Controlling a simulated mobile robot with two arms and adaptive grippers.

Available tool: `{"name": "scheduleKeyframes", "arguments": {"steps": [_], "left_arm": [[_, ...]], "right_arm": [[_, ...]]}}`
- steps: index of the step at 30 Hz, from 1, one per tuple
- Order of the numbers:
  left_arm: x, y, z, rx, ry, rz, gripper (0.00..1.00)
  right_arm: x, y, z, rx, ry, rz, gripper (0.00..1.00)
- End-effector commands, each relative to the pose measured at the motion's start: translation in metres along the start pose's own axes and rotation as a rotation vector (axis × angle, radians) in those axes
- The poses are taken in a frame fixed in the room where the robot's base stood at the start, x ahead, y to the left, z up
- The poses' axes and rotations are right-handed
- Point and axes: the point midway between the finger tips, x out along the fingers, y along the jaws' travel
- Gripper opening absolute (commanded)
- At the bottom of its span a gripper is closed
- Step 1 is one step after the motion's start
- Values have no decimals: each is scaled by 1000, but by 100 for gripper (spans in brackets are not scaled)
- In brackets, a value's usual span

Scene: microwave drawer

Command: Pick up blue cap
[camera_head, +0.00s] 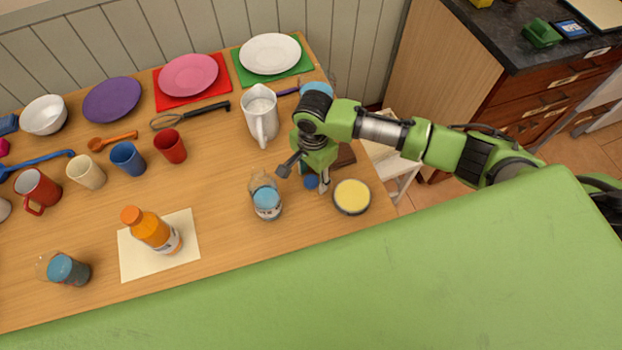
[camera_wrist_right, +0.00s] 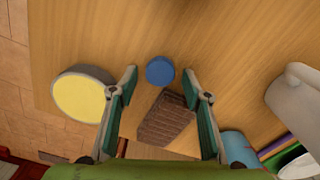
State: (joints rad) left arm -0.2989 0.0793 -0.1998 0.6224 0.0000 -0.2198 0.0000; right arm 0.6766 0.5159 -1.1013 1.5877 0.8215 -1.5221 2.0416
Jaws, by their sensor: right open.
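The blue cap (camera_head: 311,182) is a small round disc on the wooden table, just left of the yellow-topped round container in the head view. In the right wrist view the blue cap (camera_wrist_right: 160,71) lies between and a little beyond the fingertips, apart from them. My right gripper (camera_head: 307,179) hangs over the table around the cap. Its fingers are spread in the right wrist view (camera_wrist_right: 162,82), with nothing held. My left gripper is not in either view.
The yellow-topped container (camera_head: 352,196) stands close beside the right gripper. A clear jar with blue (camera_head: 267,201) is on its other side. A brown block (camera_wrist_right: 165,119) lies between the fingers' lower parts. A white pitcher (camera_head: 261,116) stands behind.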

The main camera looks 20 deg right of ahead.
Motion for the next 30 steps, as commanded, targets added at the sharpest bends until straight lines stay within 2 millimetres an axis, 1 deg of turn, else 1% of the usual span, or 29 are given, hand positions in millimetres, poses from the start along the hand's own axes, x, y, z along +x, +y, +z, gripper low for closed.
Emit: {"name": "scheduleKeyframes", "arguments": {"steps": [2,3,7,20,23,26,28,30], "left_arm": [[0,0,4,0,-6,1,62],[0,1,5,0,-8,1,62],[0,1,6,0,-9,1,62],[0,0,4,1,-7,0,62],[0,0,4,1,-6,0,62],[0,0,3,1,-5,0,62],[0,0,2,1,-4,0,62],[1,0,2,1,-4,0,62]], "right_arm": [[0,0,0,0,0,0,44],[0,0,0,0,0,0,42],[0,0,0,0,0,0,18],[-3,0,0,0,-1,0,17],[-9,0,0,0,-1,1,17],[-22,-1,0,0,-2,-2,17],[-34,-1,0,-1,-1,-3,17],[-41,7,5,-2,-3,0,17]]}}
